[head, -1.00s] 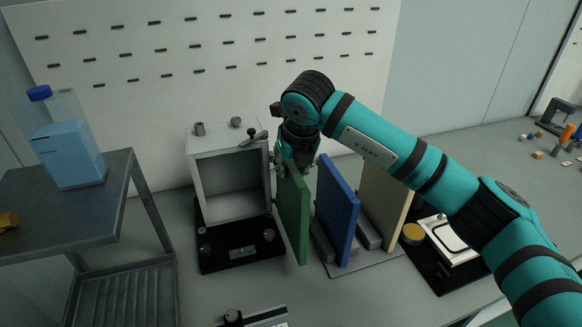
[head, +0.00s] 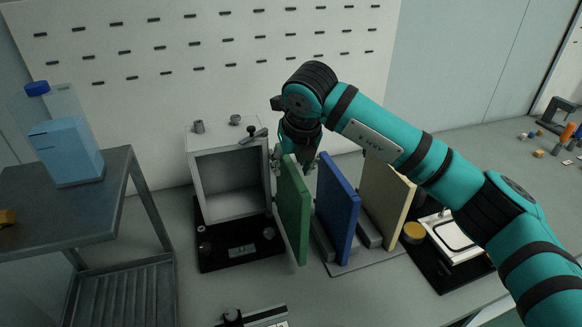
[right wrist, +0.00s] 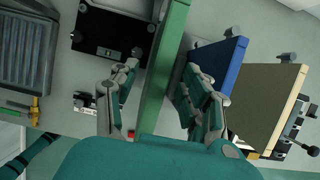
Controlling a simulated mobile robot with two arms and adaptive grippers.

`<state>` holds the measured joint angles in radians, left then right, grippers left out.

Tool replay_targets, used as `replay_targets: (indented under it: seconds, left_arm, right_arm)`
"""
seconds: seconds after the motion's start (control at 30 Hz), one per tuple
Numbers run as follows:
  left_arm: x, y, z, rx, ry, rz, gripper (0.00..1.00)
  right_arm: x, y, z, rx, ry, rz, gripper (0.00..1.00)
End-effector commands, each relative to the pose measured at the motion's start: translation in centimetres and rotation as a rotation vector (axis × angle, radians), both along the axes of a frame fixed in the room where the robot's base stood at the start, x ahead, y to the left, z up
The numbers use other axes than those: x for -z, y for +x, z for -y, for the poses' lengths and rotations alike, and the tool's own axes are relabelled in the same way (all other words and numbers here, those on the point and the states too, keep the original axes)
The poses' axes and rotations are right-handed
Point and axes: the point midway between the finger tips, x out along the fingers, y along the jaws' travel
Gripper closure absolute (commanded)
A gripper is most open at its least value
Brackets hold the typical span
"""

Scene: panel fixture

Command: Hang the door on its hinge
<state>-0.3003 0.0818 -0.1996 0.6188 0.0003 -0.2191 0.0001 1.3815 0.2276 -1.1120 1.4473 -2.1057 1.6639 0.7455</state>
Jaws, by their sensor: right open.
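The green door panel (head: 292,212) stands upright at the right front edge of the grey open-fronted box (head: 231,218). Whether it is seated on the hinge at that edge cannot be made out. My right gripper (head: 299,164) is at the door's top edge. In the right wrist view, the fingers of my right gripper (right wrist: 160,98) are spread on either side of the green door (right wrist: 161,75), with gaps showing. It is open and not clamped on the door. My left gripper is not in view.
A blue panel (head: 338,207) and a cream panel (head: 385,200) stand in a rack just right of the door. A grey side table (head: 110,222) with a bottle (head: 67,150) is at the left. A dark tray with a white part (head: 455,240) lies farther right.

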Motion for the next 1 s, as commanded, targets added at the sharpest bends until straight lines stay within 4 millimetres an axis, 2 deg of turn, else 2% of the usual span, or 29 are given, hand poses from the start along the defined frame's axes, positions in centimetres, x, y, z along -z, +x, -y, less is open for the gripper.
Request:
replay_targets:
  seconds: [0.2, 0.43, 0.63, 1.0]
  left_arm:
    - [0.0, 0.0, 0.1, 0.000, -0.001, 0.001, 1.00]
    - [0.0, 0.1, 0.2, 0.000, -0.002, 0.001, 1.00]
    - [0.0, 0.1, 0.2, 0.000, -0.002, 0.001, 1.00]
    - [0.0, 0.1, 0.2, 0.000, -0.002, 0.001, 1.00]
  right_arm:
    - [-4.6, -1.7, 0.6, 0.000, 0.000, 0.007, 0.53]
    - [-8.2, -3.2, 1.1, 0.000, 0.001, 0.005, 0.53]
    - [-9.4, -3.7, 1.3, 0.002, 0.001, 0.004, 0.53]
    - [-9.5, -3.7, 1.3, 0.001, 0.001, 0.003, 0.53]
